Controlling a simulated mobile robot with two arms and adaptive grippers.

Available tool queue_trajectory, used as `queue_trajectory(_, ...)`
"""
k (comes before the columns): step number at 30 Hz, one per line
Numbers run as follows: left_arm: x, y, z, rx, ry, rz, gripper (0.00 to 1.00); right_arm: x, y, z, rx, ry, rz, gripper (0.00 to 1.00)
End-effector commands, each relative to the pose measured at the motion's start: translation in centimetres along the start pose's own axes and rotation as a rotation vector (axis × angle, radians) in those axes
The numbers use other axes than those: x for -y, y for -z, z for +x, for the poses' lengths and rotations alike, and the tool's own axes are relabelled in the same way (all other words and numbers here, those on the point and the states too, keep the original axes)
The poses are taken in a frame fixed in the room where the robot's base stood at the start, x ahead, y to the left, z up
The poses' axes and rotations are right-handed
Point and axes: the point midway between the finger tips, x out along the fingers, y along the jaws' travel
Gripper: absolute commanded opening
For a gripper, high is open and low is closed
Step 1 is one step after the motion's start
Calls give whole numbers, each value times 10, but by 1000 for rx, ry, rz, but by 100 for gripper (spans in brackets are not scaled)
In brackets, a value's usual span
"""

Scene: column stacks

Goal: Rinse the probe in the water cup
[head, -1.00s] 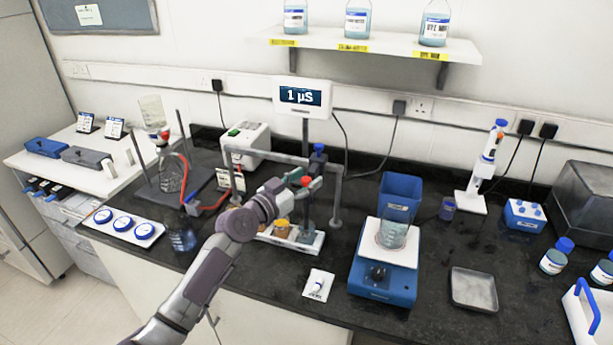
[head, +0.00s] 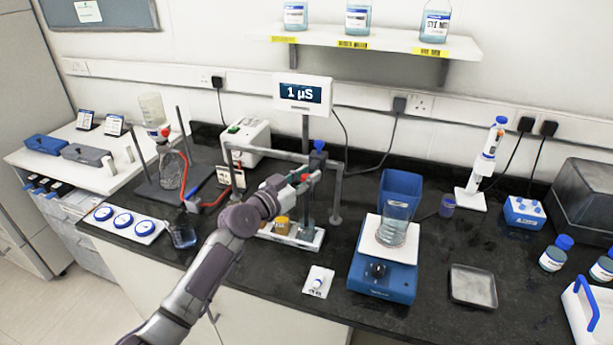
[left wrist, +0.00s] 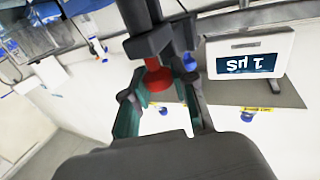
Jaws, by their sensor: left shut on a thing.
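My left gripper (head: 305,181) is shut on the probe at the metal frame above the white tray (head: 312,242). In the left wrist view, the probe (left wrist: 157,80) is a dark shaft with a red collar between the green-padded fingers (left wrist: 158,105). In the head view, my gripper and arm hide much of the probe, and I cannot tell where its tip is. A small amber cup (head: 282,225) stands on the tray, partly behind my arm. I cannot tell which vessel is the water cup. My right gripper is not in view.
The grey frame (head: 338,195) stands close around my gripper. The meter display (head: 303,93) reads 1 µS. To the right is a blue stirrer (head: 381,275) with a glass beaker (head: 392,232). A blue-water beaker (head: 183,236) stands left of my arm. A metal dish (head: 473,286) lies right.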

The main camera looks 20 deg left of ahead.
Motion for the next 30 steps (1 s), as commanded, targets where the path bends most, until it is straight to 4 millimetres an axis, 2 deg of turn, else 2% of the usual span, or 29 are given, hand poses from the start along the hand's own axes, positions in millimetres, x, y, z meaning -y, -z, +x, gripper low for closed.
queue_trajectory(2,0,3,0,0,-1,1,0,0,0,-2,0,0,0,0)
queue_trajectory(9,0,56,0,-12,0,6,0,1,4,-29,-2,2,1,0)
queue_trajectory(11,1,64,0,-11,1,6,0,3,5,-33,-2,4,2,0)
queue_trajectory(22,1,69,0,-13,2,2,0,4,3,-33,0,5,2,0)
queue_trajectory(23,1,69,0,-14,3,2,28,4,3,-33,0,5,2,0)
queue_trajectory(24,1,69,0,-14,3,2,35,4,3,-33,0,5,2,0)
queue_trajectory(27,1,67,0,-10,2,2,51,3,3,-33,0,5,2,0)
queue_trajectory(30,0,66,0,-7,1,1,52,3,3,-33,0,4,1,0)
